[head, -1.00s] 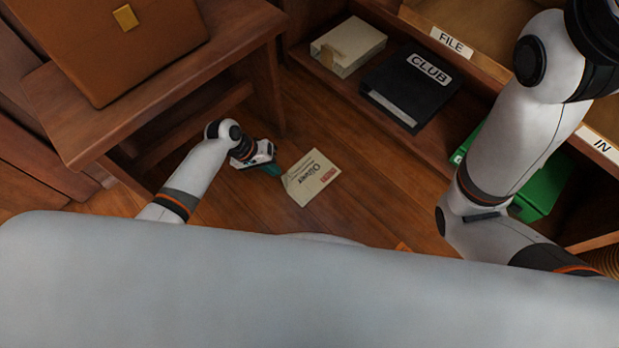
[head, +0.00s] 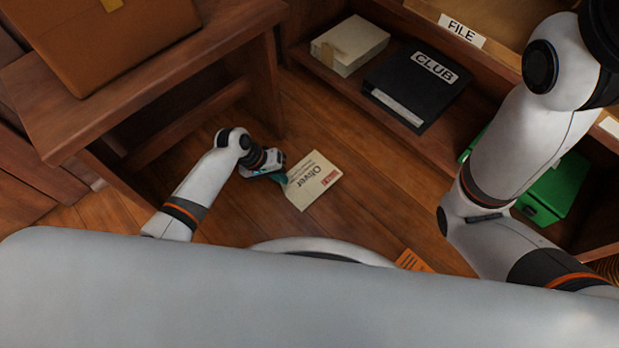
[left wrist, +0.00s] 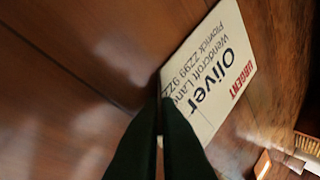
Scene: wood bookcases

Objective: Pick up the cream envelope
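The cream envelope (head: 318,182), marked "Oliver" and a red "URGENT", lies on the wood floor between the desk and the shelves. My left gripper (head: 282,179) is low at its left end, and its fingers overlap that edge. In the left wrist view, the dark fingers (left wrist: 160,105) are together at the near edge of the envelope (left wrist: 220,65). That edge is hidden behind the fingers and seems pinched between them. The envelope appears still at floor level. My right arm shows at the right, but its gripper is out of view.
A wooden desk (head: 160,85) with a brown case (head: 110,40) stands at the left. The low shelf at the right holds a cream box (head: 349,46), a black "CLUB" binder (head: 415,82) and a green box (head: 553,190). An orange card (head: 413,262) lies on the floor.

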